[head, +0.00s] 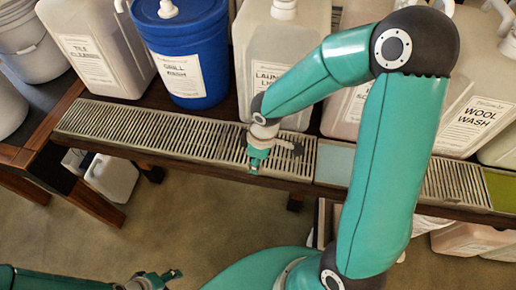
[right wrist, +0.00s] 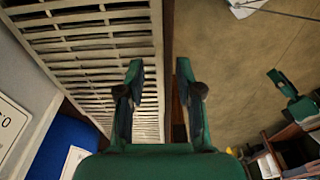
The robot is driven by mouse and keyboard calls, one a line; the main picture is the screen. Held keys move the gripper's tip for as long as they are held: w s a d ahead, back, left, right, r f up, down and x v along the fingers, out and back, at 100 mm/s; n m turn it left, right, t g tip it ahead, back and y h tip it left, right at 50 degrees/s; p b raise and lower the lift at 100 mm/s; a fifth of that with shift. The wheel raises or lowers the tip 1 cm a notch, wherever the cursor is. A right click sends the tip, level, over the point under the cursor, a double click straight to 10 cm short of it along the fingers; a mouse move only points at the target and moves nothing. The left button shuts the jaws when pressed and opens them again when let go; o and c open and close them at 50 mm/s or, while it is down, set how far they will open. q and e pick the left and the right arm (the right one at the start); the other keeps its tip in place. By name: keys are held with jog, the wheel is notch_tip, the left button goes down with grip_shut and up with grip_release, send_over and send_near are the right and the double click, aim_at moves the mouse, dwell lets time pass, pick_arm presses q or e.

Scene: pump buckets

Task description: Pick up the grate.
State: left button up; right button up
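The grate (head: 160,130) is a long, pale slatted strip along the front of the wooden shelf. It also fills the upper left of the right wrist view (right wrist: 95,45). My right gripper (head: 256,168) is over the grate's front edge, towards its right end. In the right wrist view it is open and empty (right wrist: 161,75), one finger over the slats and the other past the shelf's edge. Contact cannot be told. My left gripper (head: 155,280) is low at the bottom left, away from the grate, and looks open.
A blue bucket (head: 184,50) and a translucent jug (head: 275,60) stand behind the grate, with other jugs alongside. A pale blue panel (head: 334,163) and another slatted section (head: 455,183) lie to the right. The floor (head: 190,225) in front is clear.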

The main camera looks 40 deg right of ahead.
jog(key=shift+f, duration=0.15)
grip_shut()
dwell(0.5)
